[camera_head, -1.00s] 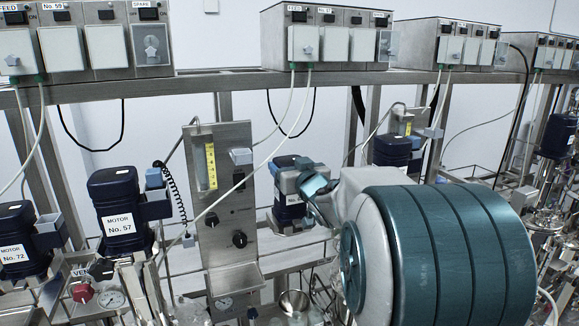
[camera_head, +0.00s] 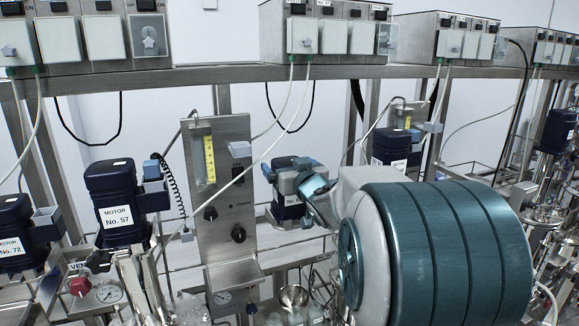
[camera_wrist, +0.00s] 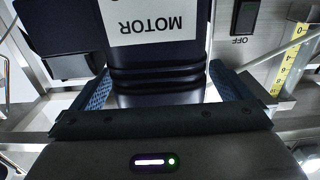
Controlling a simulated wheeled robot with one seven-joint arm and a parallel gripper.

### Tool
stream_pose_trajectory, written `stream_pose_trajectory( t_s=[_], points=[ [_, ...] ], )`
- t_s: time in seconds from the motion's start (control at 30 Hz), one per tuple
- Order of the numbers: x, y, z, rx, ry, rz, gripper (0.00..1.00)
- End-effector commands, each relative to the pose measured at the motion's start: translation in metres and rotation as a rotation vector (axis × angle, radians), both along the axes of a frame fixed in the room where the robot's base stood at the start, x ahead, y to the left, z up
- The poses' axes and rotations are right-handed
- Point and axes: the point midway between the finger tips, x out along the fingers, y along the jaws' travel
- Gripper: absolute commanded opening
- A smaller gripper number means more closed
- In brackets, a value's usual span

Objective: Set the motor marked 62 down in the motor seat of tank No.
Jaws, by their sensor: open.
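My gripper (camera_head: 290,180) is in the middle of the head view, at the end of my arm. Its two fingers stand on either side of a dark blue motor (camera_head: 288,211). In the wrist view my gripper (camera_wrist: 160,74) has a blue-padded finger on each side of the motor (camera_wrist: 158,72), with the jaws open. The motor's white label reads "MOTOR" upside down there; its number is out of sight. I cannot tell whether this is the motor marked 62, nor whether its base rests in a seat, since the underside is hidden.
Motor No. 57 (camera_head: 112,190) and motor No. 72 (camera_head: 14,228) stand at the left. A steel panel (camera_head: 222,190) with knobs and a yellow scale stands just left of my gripper. Another motor (camera_head: 390,150) is behind my arm. Hoses and control boxes (camera_head: 326,40) hang above.

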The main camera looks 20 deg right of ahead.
Motion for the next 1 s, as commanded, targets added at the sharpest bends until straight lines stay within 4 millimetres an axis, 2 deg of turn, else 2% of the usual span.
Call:
stream_pose_trajectory(
  t_s=[0.17, 0.27, 0.7, 1.0],
  points=[
    [-0.006, 0.0, -0.001, 0.0, 0.0, -0.001, 0.98],
    [-0.018, 0.0, -0.001, -0.001, -0.002, -0.001, 0.98],
    [-0.096, 0.001, 0.002, -0.001, -0.009, 0.001, 0.98],
    [-0.131, 0.001, 0.003, -0.002, -0.008, 0.001, 0.98]
  ],
)
